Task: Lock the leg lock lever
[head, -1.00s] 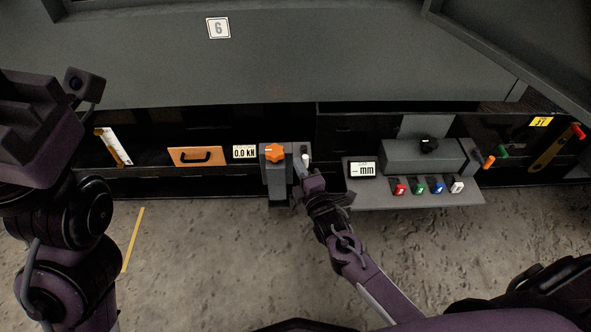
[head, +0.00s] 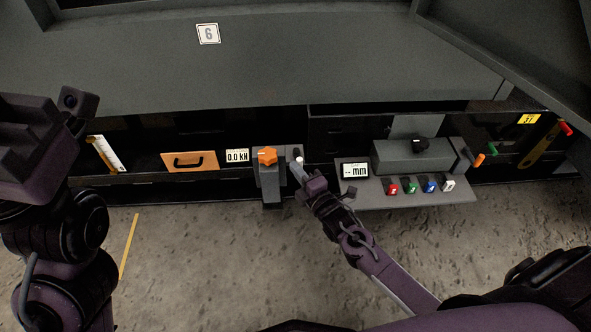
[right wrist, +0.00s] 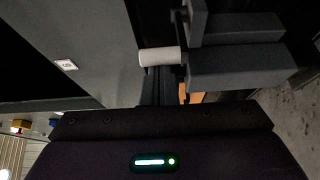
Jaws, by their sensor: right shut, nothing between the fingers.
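The lever (head: 299,158) with a white end sits on the right side of the grey leg post (head: 272,180), beside the orange star knob (head: 267,156). The right wrist view shows a white cylinder (right wrist: 158,57), seemingly the lever's grip, next to grey blocks (right wrist: 240,65). My right gripper (head: 296,166) is shut and empty, with its tips close to the lever. I cannot tell whether they touch it. The lever's base is partly hidden. Of my left arm, dark parts show at the left edge, but its fingers do not.
Right of the post, a grey shelf (head: 400,200) holds an mm display (head: 355,170) and several coloured switches. A kN display (head: 237,156) and an orange drawer (head: 189,162) are to the left. A large grey panel (head: 270,70) overhangs. The floor in front is open.

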